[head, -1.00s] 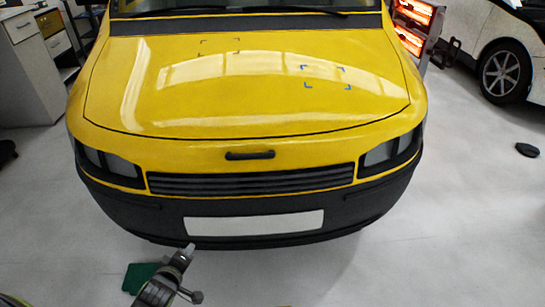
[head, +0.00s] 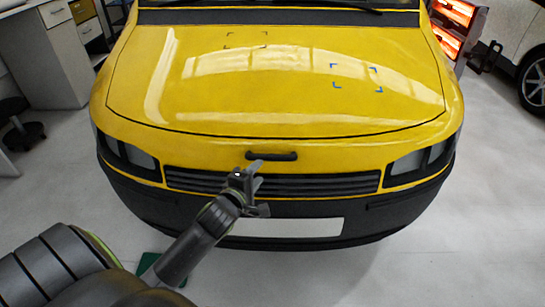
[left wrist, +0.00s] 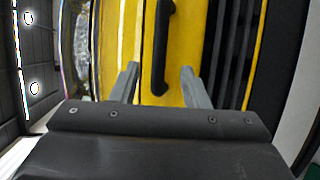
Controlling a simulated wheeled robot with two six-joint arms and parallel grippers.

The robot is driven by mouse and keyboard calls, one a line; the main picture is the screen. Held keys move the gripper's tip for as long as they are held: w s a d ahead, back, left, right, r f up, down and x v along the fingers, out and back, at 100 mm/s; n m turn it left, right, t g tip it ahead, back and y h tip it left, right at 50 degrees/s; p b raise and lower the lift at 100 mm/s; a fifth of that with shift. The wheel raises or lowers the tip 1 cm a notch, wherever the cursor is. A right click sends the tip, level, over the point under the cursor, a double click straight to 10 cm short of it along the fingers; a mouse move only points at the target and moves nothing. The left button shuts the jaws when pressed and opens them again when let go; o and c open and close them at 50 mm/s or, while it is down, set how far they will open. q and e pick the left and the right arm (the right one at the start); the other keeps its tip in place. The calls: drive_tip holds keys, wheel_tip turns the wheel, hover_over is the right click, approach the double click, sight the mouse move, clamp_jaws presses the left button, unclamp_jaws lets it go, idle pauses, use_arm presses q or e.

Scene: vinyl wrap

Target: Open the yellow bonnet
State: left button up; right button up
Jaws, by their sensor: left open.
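The yellow bonnet (head: 270,90) is down on the car, its front seam closed. A black bar handle (head: 272,156) is fixed to the yellow front just below the bonnet's edge, above the dark grille. My left gripper (head: 252,170) is open just below and at the left end of the handle. In the left wrist view the handle (left wrist: 161,45) runs upright, its lower end in line with the gap between the two grey fingers (left wrist: 160,85). Whether the fingers reach around it cannot be told. My right gripper is not in view.
The grille (head: 275,183), bumper and white plate (head: 287,227) lie below the handle. A glowing heater (head: 455,35) stands at the right, a white desk (head: 45,60) at the left. The floor in front of the car is mostly clear.

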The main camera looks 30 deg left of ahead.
sight(270, 159)
use_arm(q)
drive_tip(key=x, duration=1)
drive_tip(key=shift+w+f, duration=0.1)
drive_tip(key=shift+w, duration=0.05)
drive_tip(key=shift+c, duration=0.3)
clamp_jaws()
